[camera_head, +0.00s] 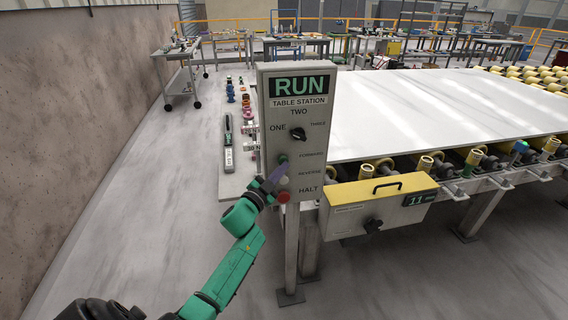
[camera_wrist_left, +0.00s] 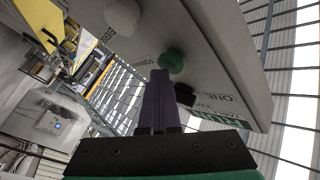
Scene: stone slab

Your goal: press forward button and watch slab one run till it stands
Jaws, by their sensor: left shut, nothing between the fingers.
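The control panel (camera_head: 300,92) is a grey upright box marked RUN and TABLE STATION. Its black selector knob (camera_head: 297,134) sits among ONE, TWO and THREE; I cannot tell which it points at. Below are the green forward button (camera_head: 283,159), a pale reverse button (camera_head: 284,180) and a red halt button (camera_head: 284,197). My left gripper (camera_head: 281,170) is shut and empty, its fingertips just below the forward button. In the left wrist view the fingertips lie close to the green button (camera_wrist_left: 171,62); contact is unclear. A large white slab (camera_head: 420,105) lies on the roller table. My right gripper is out of view.
A yellow-topped box (camera_head: 375,205) marked 11 juts out right of the panel. Yellow rollers (camera_head: 472,160) line the table edge. A bench (camera_head: 238,178) with small tools stands behind the panel's left side. Floor to the left is clear up to the wall.

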